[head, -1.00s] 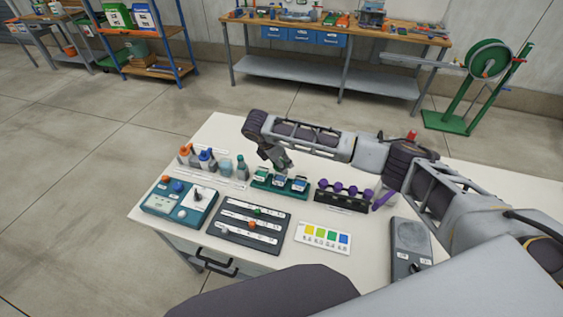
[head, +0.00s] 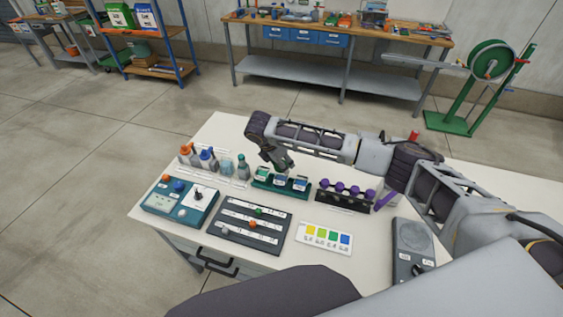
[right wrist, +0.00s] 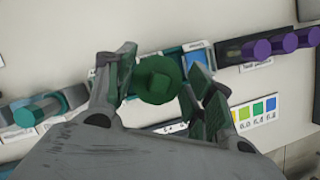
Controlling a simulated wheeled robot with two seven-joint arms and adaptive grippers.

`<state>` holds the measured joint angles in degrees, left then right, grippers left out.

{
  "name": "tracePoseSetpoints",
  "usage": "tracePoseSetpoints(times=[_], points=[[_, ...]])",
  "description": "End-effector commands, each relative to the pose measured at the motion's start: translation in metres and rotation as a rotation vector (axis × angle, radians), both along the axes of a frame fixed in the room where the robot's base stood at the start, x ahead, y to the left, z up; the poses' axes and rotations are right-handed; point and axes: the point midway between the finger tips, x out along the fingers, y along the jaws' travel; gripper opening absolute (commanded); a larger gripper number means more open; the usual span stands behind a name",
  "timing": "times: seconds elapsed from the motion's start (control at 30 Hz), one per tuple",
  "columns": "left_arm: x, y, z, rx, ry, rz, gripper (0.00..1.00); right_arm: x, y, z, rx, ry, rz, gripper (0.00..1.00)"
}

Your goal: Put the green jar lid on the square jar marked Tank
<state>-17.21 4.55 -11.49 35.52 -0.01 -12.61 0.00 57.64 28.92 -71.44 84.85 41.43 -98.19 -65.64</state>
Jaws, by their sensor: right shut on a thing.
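My right gripper (head: 283,167) is low over a green rack (head: 262,188) of small square jars. In the right wrist view, its fingers (right wrist: 160,88) are shut on the round green jar lid (right wrist: 157,78), which hides part of the rack below. In the head view the lid cannot be made out clearly. The left jar (head: 263,173) and the right jar (head: 301,184) show white labels too small to read, so I cannot tell which is marked Tank. A blue-topped jar (right wrist: 197,58) shows beside the right finger. My left gripper is out of view.
Bottles (head: 207,160) stand left of the rack. A black rack with purple-capped vials (head: 340,194) stands to its right. In front are a teal meter box (head: 180,205), a dark slider board (head: 240,228) and a colour chart (head: 325,238).

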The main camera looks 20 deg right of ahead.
Motion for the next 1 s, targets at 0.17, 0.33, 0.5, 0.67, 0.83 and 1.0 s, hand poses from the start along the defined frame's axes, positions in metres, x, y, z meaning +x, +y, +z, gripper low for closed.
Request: tracePoseSetpoints(times=[0.17, 0.33, 0.5, 0.67, 0.83, 1.0], points=[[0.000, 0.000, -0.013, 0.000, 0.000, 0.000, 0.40, 0.000, 0.000, -0.012, 0.000, 0.000, 0.000, 0.37], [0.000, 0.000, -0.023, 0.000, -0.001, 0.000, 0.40, 0.000, 0.000, -0.021, 0.000, 0.000, 0.000, 0.37], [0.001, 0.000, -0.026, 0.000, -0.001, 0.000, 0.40, -0.001, 0.000, -0.029, -0.001, 0.002, -0.001, 0.37], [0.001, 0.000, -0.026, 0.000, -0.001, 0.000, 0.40, 0.000, 0.000, -0.037, 0.000, 0.001, 0.000, 0.37], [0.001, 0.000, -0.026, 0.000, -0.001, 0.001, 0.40, 0.000, 0.000, -0.044, 0.000, 0.001, 0.000, 0.37], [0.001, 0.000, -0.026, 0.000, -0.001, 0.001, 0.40, 0.000, 0.000, -0.046, 0.001, 0.000, 0.000, 0.37]])
